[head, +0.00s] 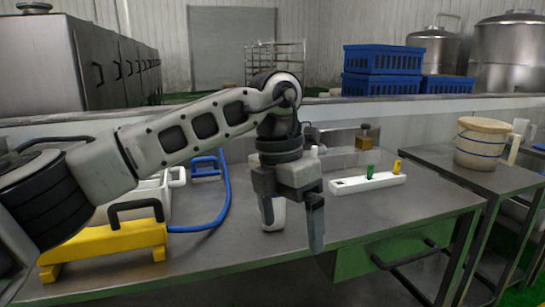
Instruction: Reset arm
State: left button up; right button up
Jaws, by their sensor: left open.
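My left arm comes in from the left and reaches across the steel table (390,215). My left gripper (290,233) hangs above the table's middle with its fingers pointing down. The fingers are apart and nothing shows held between them. A small white object (273,218) is partly hidden behind the left finger; I cannot tell whether it touches. My right gripper is not in view.
A yellow stand (105,243) is at the table's left, with a blue hose (224,205) behind. A white block (368,183) carries green and yellow pieces. A beige bucket (482,143) stands right. Blue crates (383,60) are behind. The table's front right is clear.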

pick_arm(q)
jog(key=s+d+f+n+g+h, duration=0.1)
jog(key=s+d+f+g+h, duration=0.2)
jog(key=s+d+g+h, duration=0.65)
jog(key=w+r+n+t+h, duration=0.1)
jog(key=w+n+t+h, duration=0.1)
jog(key=n+t+h, duration=1.05)
jog(key=w+a+f+n+t+y, duration=0.2)
jog(key=a+f+n+t+y, duration=0.3)
jog(key=n+t, duration=0.4)
jog(key=w+a+f+n+t+y, duration=0.3)
jog(key=a+f+n+t+y, duration=0.25)
jog(key=n, duration=0.55)
jog(key=s+a+f+n+g+y, duration=0.3)
jog(key=s+a+f+n+y, duration=0.2)
jog(key=f, duration=0.6)
jog(key=s+a+f+n+g+y, duration=0.3)
jog(key=s+a+f+n+y, duration=0.1)
jog(key=s+a+f, duration=0.6)
jog(key=shift+s+a+f+n+y, duration=0.2)
jog(key=shift+a+f+n+y, duration=0.15)
jog(key=shift+f+n, duration=0.3)
jog(key=shift+r, duration=0.1)
